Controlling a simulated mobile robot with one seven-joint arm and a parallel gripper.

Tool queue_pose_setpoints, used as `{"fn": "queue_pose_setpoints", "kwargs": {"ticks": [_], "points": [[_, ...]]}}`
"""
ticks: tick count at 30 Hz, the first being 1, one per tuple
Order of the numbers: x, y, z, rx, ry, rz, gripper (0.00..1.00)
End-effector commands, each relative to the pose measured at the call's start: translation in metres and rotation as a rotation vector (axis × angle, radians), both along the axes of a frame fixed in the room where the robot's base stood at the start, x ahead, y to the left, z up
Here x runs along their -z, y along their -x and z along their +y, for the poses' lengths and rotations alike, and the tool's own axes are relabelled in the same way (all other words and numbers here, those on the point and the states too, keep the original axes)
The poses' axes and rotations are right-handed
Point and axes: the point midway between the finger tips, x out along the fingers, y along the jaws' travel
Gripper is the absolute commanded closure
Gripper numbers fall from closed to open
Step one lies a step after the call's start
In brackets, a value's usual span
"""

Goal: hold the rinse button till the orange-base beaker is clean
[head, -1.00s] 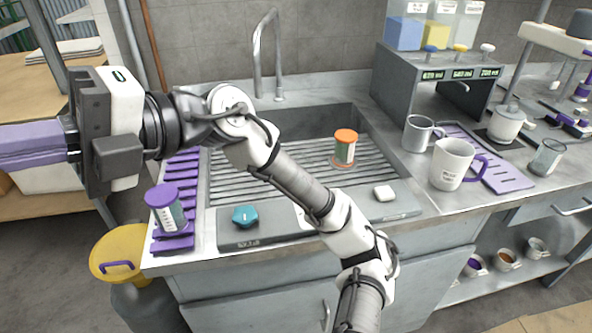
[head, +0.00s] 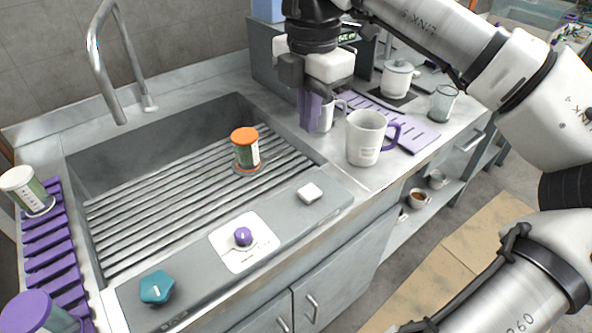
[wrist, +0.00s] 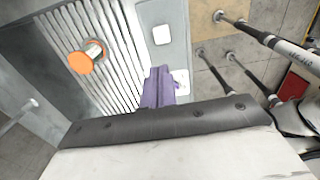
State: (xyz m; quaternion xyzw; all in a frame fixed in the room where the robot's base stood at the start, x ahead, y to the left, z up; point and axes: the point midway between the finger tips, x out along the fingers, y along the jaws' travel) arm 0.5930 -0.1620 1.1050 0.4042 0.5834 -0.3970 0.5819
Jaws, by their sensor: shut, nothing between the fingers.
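The orange-base beaker (head: 245,150) stands upside down on the slatted rack in the sink, orange base up, with green and white below. In the wrist view its orange base (wrist: 80,63) shows at upper left. A white square button (head: 310,193) sits on the sink's front ledge; it also shows in the wrist view (wrist: 161,34). A purple knob (head: 243,237) on a white plate and a teal knob (head: 157,288) are on the same ledge. My gripper (head: 308,125), purple fingers down, is shut and empty, apart from the button and beaker. The fingers (wrist: 160,75) partly hide the white plate.
A white mug (head: 366,138) and a smaller mug stand close to my gripper at the right, by a purple mat (head: 418,135). A tall faucet (head: 105,60) rises behind the sink. A white-base beaker (head: 25,190) and a purple-base beaker (head: 40,315) are at the left.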

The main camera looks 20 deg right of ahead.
Motion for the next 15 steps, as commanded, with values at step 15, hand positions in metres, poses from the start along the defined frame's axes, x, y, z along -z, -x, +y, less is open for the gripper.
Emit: {"fn": "queue_pose_setpoints", "kwargs": {"ticks": [15], "points": [[0.0082, 0.0021, -0.0048, 0.019, 0.009, 0.006, 1.0]]}}
